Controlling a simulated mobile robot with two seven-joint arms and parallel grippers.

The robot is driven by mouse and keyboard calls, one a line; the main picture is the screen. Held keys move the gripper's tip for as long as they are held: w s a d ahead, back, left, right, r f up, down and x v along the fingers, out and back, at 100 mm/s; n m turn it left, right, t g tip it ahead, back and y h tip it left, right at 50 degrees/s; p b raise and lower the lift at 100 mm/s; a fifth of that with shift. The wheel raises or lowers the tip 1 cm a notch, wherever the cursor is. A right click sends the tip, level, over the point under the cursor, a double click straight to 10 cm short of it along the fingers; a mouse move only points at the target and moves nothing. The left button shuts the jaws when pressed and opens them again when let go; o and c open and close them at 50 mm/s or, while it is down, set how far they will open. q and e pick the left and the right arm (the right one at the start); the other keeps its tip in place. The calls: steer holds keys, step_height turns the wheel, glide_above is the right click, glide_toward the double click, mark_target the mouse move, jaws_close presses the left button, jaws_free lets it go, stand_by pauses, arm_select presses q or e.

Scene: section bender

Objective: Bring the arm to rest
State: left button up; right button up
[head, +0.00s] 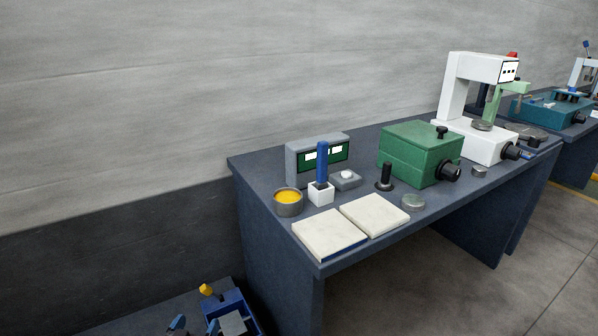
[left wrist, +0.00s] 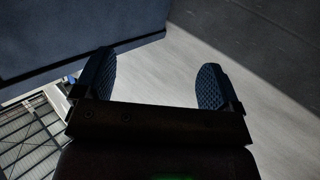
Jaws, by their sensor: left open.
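My left gripper (left wrist: 156,78) shows in the left wrist view. Its two dark, ridged fingers stand wide apart with nothing between them. Behind them is a pale grey wall surface, and neither finger appears to touch anything. I cannot make out the left gripper clearly in the head view. My right gripper is in neither view.
In the head view a dark blue bench (head: 272,237) holds a green box machine (head: 420,152), a white stand (head: 455,88), a yellow-filled tin (head: 288,202) and two pale pads (head: 330,234). A blue device (head: 232,306) is at lower left. Open floor lies right.

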arm_select(q)
steer(key=s+d+r+m+g+p, duration=0.25)
steer(key=s+r, duration=0.35)
steer(key=s, duration=0.6)
steer(key=s+a+r+n+g+y+p, duration=0.1)
steer(key=s+a+p, duration=0.1)
steer(key=s, duration=0.8)
steer(key=s+a+r+n+g+y+p, duration=0.1)
steer(key=s+a+g+p, duration=0.1)
steer(key=s, duration=0.9)
steer(key=shift+s+r+y, duration=0.15)
steer(key=shift+s+y, duration=0.15)
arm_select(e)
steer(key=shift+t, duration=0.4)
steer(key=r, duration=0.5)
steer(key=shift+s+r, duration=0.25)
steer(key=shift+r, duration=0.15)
